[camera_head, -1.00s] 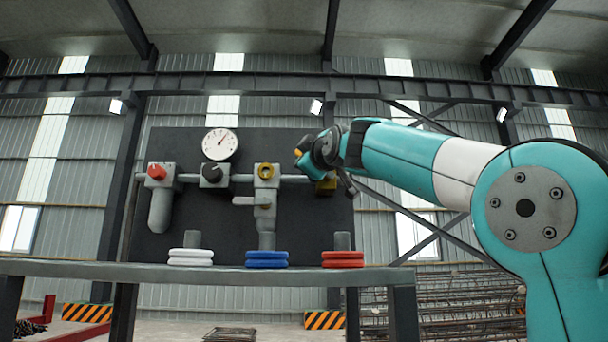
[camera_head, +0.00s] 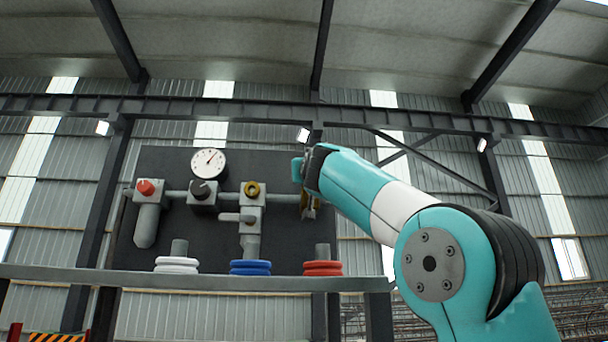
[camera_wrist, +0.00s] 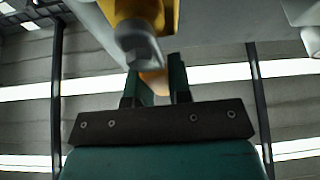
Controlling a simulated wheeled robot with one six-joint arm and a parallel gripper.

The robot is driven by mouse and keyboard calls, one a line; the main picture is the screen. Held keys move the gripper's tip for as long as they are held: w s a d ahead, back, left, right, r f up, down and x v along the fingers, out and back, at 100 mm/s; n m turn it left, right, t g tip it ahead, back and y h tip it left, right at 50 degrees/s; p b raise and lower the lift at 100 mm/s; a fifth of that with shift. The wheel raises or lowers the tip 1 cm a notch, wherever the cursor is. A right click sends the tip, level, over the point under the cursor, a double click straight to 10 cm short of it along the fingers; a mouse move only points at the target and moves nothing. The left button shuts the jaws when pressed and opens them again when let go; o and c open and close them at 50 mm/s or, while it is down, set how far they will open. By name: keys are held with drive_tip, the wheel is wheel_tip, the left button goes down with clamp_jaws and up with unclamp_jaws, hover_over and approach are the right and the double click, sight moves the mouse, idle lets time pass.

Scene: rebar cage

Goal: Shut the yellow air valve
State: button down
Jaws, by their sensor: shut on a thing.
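The yellow air valve (camera_head: 308,202) is at the right end of the pipe on the dark panel, mostly hidden behind my wrist in the head view. In the wrist view the yellow valve body (camera_wrist: 168,14) is at the top, with a grey stem end (camera_wrist: 137,42) in front of it. My gripper (camera_wrist: 157,74) reaches up from below in that view, its two dark green fingers shut on an orange-yellow handle (camera_wrist: 153,82) just under the stem. In the head view my gripper (camera_head: 299,170) is at the valve, and its fingers are hard to make out.
White, blue and red rings (camera_head: 324,268) stand on the bench (camera_head: 200,281) below. A steel post rises behind.

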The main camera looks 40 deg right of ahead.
drive_tip(key=shift+s+d+f+m+g, duration=0.1)
drive_tip(key=shift+d+m+g, duration=0.15)
drive_tip(key=shift+m, duration=0.45)
drive_tip(key=c, duration=1)
unclamp_jaws()
drive_tip(key=shift+c, duration=0.2)
drive_tip(key=b+v, duration=0.8)
drive_tip(key=v, duration=0.9)
drive_tip(key=shift+a+f, duration=0.15)
drive_tip(key=shift+f, duration=0.1)
